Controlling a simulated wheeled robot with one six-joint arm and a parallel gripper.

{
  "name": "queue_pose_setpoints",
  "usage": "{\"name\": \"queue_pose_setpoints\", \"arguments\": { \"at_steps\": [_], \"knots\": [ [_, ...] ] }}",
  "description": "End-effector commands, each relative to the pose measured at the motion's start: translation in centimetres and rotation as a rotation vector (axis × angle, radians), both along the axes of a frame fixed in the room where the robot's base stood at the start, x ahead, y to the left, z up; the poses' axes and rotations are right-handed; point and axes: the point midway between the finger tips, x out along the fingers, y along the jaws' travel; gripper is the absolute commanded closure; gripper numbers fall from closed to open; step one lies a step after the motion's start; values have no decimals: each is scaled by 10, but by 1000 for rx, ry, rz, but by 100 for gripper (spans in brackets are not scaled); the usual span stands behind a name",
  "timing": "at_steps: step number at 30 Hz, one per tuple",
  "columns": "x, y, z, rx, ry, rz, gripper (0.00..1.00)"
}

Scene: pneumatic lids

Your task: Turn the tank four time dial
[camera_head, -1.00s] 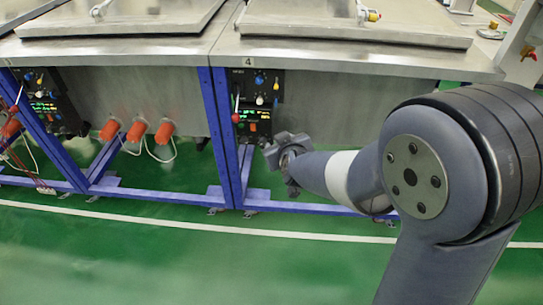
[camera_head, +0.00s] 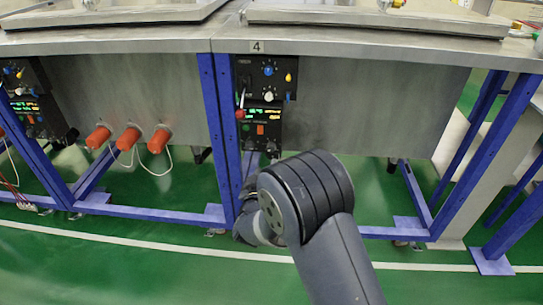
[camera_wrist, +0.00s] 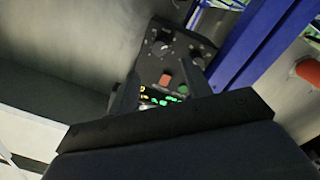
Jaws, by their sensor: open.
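Tank four's black control panel (camera_head: 246,88) hangs under the number 4 label (camera_head: 257,47) in the head view. Its upper part has a blue knob (camera_head: 268,70) and a pale knob (camera_head: 268,96); its lower part has a lit green display (camera_head: 258,115) and a small dark dial (camera_head: 271,146). I cannot read which dial is the time dial. In the wrist view, the panel appears upside down, with a dark dial (camera_wrist: 162,46) beyond an orange-red switch (camera_wrist: 166,79). My gripper (camera_wrist: 164,76) is open and empty, facing the panel's lower part.
A red-tipped lever (camera_head: 240,113) sticks out at the panel's left. A blue frame post (camera_head: 222,130) stands left of it. Orange plugs (camera_head: 128,138) with white cables project further left. The steel tank wall (camera_head: 370,105) right of the panel is clear.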

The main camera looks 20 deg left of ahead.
Motion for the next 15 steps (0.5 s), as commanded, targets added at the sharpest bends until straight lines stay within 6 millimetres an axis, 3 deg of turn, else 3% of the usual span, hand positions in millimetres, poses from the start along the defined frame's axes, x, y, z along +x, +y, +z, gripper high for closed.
{"name": "queue_pose_setpoints", "arguments": {
  "at_steps": [9,15],
  "knots": [
    [59,9,-2,2,-1,-2,53],
    [78,13,-1,1,2,0,53]
  ]
}}
